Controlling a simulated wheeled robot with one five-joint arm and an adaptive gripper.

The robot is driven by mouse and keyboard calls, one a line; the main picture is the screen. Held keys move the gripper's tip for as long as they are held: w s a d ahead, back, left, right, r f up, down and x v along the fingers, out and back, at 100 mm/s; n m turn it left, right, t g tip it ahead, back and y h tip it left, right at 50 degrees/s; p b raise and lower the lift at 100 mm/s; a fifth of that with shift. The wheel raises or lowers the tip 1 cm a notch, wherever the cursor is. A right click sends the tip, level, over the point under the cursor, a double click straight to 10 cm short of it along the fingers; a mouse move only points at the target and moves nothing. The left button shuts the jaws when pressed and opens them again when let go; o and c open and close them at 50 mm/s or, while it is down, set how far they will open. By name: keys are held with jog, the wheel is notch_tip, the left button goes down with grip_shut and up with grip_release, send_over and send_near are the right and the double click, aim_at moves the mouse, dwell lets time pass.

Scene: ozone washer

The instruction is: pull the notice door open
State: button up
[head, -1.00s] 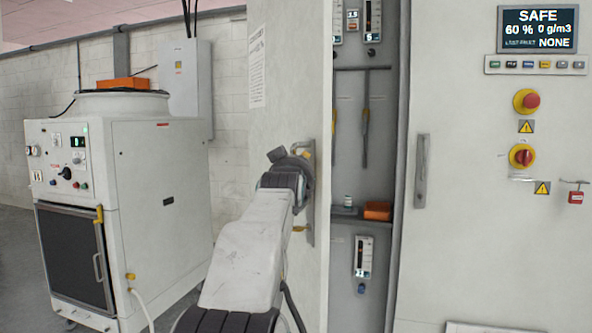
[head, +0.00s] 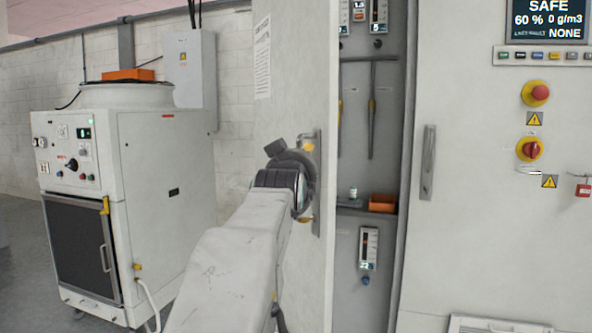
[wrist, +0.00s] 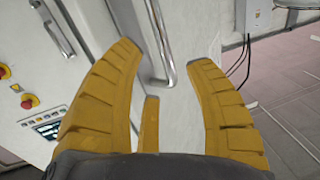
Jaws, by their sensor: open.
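The notice door (head: 262,120) is a pale panel with a printed sheet (head: 262,58) high on it. It stands ajar, with the cabinet's inside showing to its right. Its vertical metal handle (head: 317,190) is partly hidden behind my wrist in the head view. My gripper (wrist: 163,58) is open, its yellow fingers spread on either side of the handle (wrist: 162,40) in the wrist view. The handle's bent end lies between the fingertips, and I see no finger closed on it. I cannot tell how deep the bar sits between them.
A white washer machine (head: 165,200) stands to the left, near the block wall. Inside the cabinet are gauges and an orange box (head: 382,203). A closed panel with its own handle (head: 428,163) and red knobs is at right.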

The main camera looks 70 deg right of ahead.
jog(key=shift+v, duration=2.95)
jog(key=shift+o, duration=0.3)
